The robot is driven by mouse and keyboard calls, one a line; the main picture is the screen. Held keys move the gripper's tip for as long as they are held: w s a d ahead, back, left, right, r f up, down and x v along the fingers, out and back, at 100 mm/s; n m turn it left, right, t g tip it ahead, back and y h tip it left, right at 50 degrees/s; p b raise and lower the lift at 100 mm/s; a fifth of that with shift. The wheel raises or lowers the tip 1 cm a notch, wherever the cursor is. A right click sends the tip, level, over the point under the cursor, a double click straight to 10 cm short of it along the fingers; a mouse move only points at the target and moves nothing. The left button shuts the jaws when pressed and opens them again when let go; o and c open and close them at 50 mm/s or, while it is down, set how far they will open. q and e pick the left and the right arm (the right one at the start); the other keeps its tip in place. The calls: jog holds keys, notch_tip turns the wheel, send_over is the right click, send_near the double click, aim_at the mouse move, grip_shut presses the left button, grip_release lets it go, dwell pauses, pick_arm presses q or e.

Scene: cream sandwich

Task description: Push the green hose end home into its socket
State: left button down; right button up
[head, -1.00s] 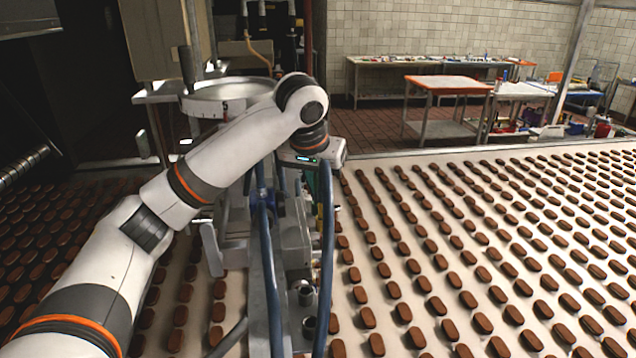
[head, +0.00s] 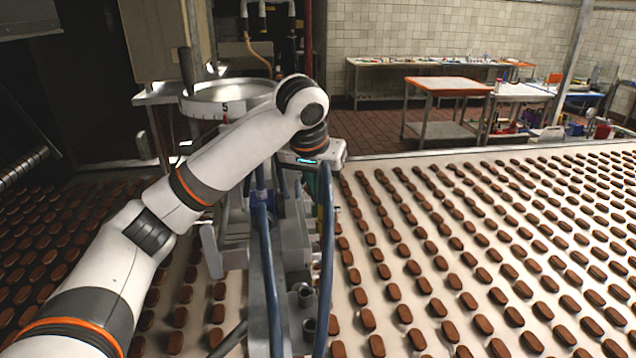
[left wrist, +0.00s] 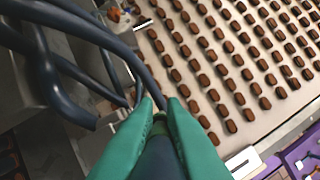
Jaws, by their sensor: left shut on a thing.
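My left gripper shows in the left wrist view (left wrist: 160,104) as two green fingers closed on a dark hose end (left wrist: 158,158). A yellow-green band (left wrist: 159,116) shows on it between the fingertips. In the head view my left arm reaches over the metal machine, and the gripper (head: 318,186) points down, mostly hidden by the wrist and hoses. I cannot make out the socket, or whether the hose end touches it. My right gripper is not in view.
Blue hoses (head: 328,260) hang close on both sides of the machine's metal frame (head: 292,240). A pale conveyor belt (head: 445,165) carries rows of brown biscuits around it. A round metal hopper (head: 215,106) stands behind my arm. Work tables (head: 448,84) stand at the back.

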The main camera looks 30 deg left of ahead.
pick_arm(q)
jog(key=shift+f+b, duration=0.3)
jog(key=shift+f, duration=0.4)
dwell(0.4)
jog(key=c, duration=1.4)
grip_release()
jog(key=shift+d, duration=0.15)
jog(key=shift+c, duration=0.2)
jog(key=shift+f, duration=0.1)
jog(key=shift+a, duration=0.2)
jog(key=b+v, duration=0.1)
jog(key=v, duration=1.1)
